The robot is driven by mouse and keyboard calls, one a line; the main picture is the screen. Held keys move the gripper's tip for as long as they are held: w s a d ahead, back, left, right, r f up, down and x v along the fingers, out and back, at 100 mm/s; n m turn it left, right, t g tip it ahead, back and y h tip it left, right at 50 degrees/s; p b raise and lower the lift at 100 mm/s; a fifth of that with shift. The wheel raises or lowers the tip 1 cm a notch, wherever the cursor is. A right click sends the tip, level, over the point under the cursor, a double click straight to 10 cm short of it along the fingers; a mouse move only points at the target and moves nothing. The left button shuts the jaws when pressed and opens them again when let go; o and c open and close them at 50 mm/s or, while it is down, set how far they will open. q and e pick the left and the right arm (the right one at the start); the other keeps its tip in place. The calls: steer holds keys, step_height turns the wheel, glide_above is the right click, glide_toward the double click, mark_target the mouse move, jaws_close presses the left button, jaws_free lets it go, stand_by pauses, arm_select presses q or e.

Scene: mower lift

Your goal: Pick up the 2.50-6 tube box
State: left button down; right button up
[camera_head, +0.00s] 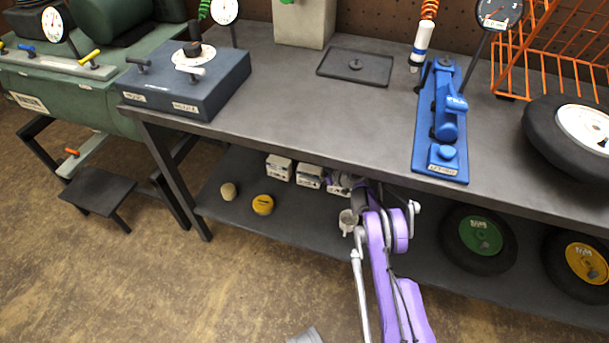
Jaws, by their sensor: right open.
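Several small white boxes stand in a row on the lower shelf under the bench: a left box (279,167), a middle box (309,176) and a right box (339,189). Their labels are too small to read, so I cannot tell which is the 2.50-6 tube box. My right arm is purple and reaches in from the bottom under the bench edge. My right gripper (350,184) is open at the right box, partly hidden by the arm and the bench edge. I cannot tell whether it touches the box. My left gripper does not show.
The lower shelf (235,178) also holds a tan round item (228,190), a yellow tin (263,204), a pale cup-like item (347,221), a green-hubbed wheel (480,236) and a yellow-hubbed wheel (585,262). The bench top (290,85) overhangs the boxes.

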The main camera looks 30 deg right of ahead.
steer(key=shift+s+d, duration=0.1)
steer(key=shift+c, duration=0.6)
jaws_close()
